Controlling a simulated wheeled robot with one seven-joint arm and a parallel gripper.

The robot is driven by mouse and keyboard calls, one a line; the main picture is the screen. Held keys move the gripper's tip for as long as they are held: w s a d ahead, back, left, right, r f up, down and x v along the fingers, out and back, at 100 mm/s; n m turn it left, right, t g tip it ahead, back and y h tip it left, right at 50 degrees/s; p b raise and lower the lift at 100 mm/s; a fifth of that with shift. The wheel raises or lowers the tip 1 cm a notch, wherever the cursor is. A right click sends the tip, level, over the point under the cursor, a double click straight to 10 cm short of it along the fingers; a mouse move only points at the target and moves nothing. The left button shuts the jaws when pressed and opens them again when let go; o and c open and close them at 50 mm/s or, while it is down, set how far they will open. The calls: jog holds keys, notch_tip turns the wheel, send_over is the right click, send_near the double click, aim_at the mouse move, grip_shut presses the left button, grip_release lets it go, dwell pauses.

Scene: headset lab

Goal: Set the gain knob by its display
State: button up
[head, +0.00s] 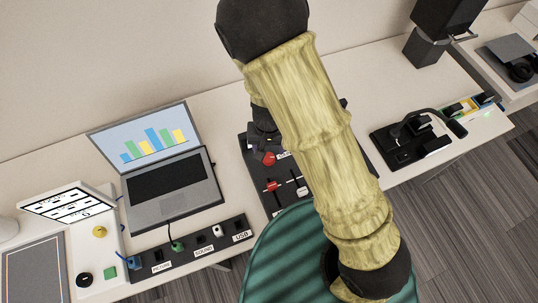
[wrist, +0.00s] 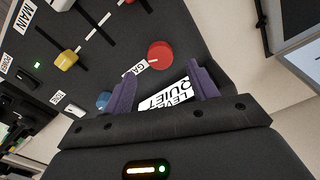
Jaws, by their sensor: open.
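The gain knob (wrist: 160,54) is a round red knob on a dark control panel (wrist: 190,25), with a partly covered "GA…" label beside it in the wrist view. The display (wrist: 167,97) is a white plate reading "LEVEL QUIET", upside down and partly hidden behind my fingers. My gripper (wrist: 163,76) is open, its two purple fingers apart and empty. In the picture the knob lies just beyond the fingertips, between their lines; I see no contact. In the head view the red knob (head: 268,158) shows beside my arm, which covers much of the panel.
Near the knob are a yellow slider (wrist: 66,60), a blue knob (wrist: 103,100) and a green light (wrist: 37,65). In the head view a laptop (head: 170,165) and a socket strip (head: 190,246) stand left, and a dark lamp-like device (head: 410,137) right. A green-striped chair (head: 280,262) stands in front.

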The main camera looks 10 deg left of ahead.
aim_at(269, 157)
notch_tip(269, 157, down, 5)
jog(key=shift+f+b, duration=0.15)
jog(key=shift+b, duration=0.3)
jog(key=c, duration=1)
